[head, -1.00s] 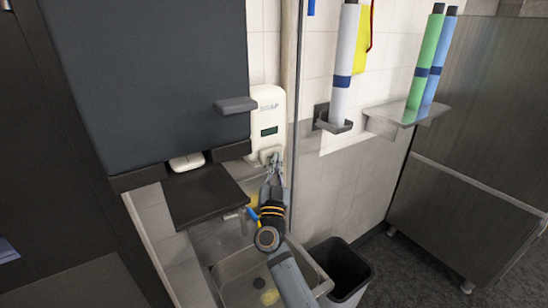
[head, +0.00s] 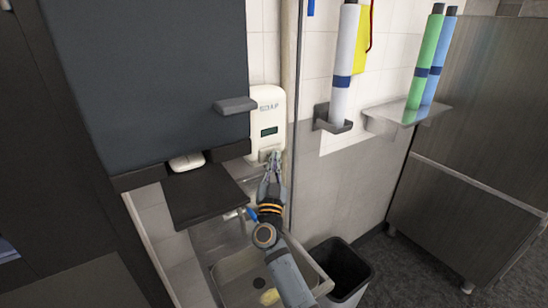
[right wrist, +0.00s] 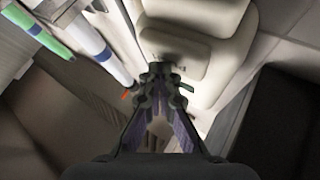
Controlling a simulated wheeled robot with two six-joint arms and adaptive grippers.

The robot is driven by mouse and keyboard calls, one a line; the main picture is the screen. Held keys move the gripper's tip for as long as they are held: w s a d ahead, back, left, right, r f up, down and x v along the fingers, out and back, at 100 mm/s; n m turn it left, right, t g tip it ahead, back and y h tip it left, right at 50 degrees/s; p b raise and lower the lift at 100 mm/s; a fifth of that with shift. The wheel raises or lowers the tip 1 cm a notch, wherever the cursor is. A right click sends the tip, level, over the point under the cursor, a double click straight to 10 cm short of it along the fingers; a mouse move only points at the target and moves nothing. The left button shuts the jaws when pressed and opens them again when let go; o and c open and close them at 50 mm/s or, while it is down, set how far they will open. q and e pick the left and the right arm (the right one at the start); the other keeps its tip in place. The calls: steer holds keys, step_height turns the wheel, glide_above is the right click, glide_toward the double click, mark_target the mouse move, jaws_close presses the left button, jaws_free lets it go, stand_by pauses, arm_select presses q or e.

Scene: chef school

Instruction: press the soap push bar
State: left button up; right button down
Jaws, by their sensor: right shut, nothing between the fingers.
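The white soap dispenser (head: 267,112) is fixed to the tiled wall beside a dark cabinet. Its push bar (head: 265,154) is at the bottom, partly hidden by my right fingertips in the head view. My right gripper (head: 272,156) is shut and empty, pointing up at the push bar from below. In the right wrist view, the closed fingertips (right wrist: 160,76) overlap the lower end of the pale dispenser (right wrist: 222,45). Whether they touch the bar is unclear. My left gripper is not in view.
A metal sink (head: 235,275) with a faucet lies below the dispenser. A dark shelf (head: 205,195) is to its left. A black bin (head: 340,268) stands right of the sink.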

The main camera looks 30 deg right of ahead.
steer(key=shift+s, duration=0.1)
steer(key=shift+s+d+p, duration=0.1)
steer(key=shift+s+p, duration=0.6)
steer(key=shift+s, duration=0.5)
steer(key=s+p, duration=0.1)
steer(key=s, duration=0.1)
steer(key=s+p, duration=0.1)
steer(key=s, duration=0.2)
steer(key=shift+d, duration=0.2)
steer(key=shift+f, duration=0.1)
stand_by(0.4)
